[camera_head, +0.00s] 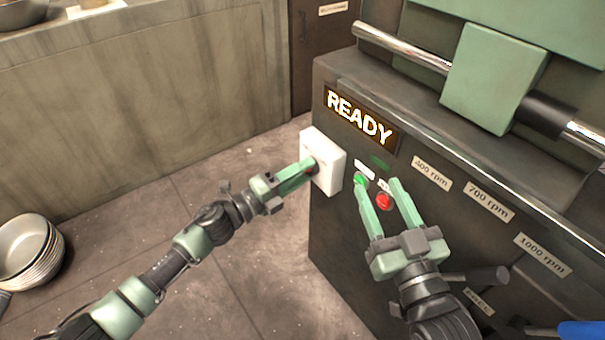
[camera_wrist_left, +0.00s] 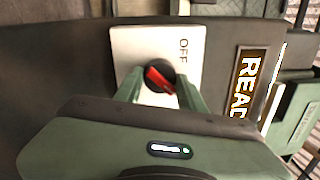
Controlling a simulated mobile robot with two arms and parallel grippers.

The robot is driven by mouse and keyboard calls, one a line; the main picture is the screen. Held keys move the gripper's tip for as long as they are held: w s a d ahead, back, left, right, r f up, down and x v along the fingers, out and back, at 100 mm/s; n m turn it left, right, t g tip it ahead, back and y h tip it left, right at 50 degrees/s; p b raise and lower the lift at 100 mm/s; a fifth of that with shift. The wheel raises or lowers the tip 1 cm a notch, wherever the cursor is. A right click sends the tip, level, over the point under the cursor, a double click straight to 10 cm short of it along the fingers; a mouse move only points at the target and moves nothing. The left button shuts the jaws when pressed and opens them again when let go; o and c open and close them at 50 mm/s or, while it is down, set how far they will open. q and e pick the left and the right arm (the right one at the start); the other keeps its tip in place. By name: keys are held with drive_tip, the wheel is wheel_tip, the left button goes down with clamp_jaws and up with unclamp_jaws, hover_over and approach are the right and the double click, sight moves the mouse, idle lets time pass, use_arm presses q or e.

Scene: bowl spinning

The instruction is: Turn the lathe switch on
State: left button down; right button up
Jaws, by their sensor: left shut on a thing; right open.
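The lathe (camera_head: 350,225) is a dark cabinet with a lit READY display (camera_head: 359,117). Its switch is a red and black knob (camera_wrist_left: 158,77) on a white plate (camera_head: 333,160) at the cabinet's left corner. The word OFF shows on the plate in the left wrist view. My left gripper (camera_head: 312,167) is at the plate, its fingers shut on the knob from both sides. In the head view the knob is mostly hidden by the fingers. My right gripper (camera_head: 378,190) is open in front of the green button (camera_head: 361,181) and red button (camera_head: 384,201); contact cannot be told.
Speed labels (camera_head: 431,174) run along the panel to the right. A metal bar (camera_head: 405,48) and green block (camera_head: 492,75) are on top of the lathe. Stacked bowls (camera_head: 28,250) stand on the floor at left. A blue handle (camera_head: 581,330) is at lower right.

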use_arm(q)
drive_tip(key=shift+f, duration=0.2)
use_arm(e)
drive_tip(key=shift+r, duration=0.35)
use_arm(q)
drive_tip(key=c, duration=0.9)
unclamp_jaws()
drive_tip(key=shift+r, duration=0.1)
drive_tip(key=p+v, duration=0.1)
drive_tip(key=v, duration=0.7)
use_arm(e)
drive_tip(key=f+g, duration=0.1)
drive_tip(key=f, duration=0.2)
drive_tip(key=f+g+h, duration=0.1)
drive_tip(key=f, duration=0.1)
drive_tip(key=shift+s+d+f+g, duration=0.1)
drive_tip(key=shift+d+f+g, duration=0.2)
drive_tip(key=shift+d, duration=0.1)
